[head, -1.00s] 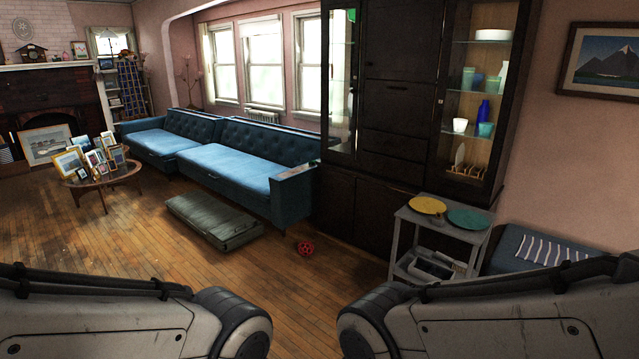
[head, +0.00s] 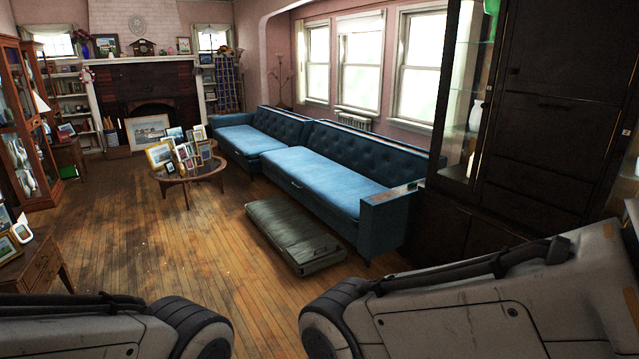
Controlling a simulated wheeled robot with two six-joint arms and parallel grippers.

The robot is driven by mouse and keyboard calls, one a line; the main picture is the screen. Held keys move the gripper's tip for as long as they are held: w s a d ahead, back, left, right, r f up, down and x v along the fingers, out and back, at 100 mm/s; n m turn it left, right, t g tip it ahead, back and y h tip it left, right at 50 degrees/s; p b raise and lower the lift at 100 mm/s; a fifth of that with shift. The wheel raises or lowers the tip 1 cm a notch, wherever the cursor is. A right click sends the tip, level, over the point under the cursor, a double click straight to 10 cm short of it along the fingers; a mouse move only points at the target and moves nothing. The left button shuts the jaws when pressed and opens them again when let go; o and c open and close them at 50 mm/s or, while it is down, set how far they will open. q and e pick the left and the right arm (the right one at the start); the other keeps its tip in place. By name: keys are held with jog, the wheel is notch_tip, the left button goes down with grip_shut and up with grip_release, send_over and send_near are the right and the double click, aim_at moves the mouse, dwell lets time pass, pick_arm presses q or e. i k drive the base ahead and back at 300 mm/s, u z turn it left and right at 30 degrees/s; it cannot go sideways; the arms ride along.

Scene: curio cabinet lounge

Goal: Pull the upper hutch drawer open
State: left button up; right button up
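The dark wood hutch (head: 560,50) stands at the right edge of the head view, partly cut off. Its drawer fronts are dim. The upper drawer front (head: 538,183) looks flush with the cabinet, below a wider panel (head: 555,125). A lower drawer front (head: 522,209) lies beneath it and also looks shut. Handles on the drawers are hard to make out. Neither of my grippers is in view; only my arm links show along the bottom edge, and the right one covers the hutch's lower part.
A blue sofa (head: 330,185) stands left of the hutch, with a grey-green flat case (head: 290,232) on the floor before it. A small table with picture frames (head: 174,177) stands farther back. A wooden cabinet (head: 22,125) and desk (head: 40,262) stand left. The wooden floor between is open.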

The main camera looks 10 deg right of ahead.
aim_at(572, 192)
jog(key=u, duration=0.1)
jog(key=i, duration=0.7)
jog(key=z, duration=0.6)
jog(key=i, duration=1.35)
jog(key=z, duration=0.6)
jog(key=i, duration=1.2)
jog(key=z, duration=0.1)
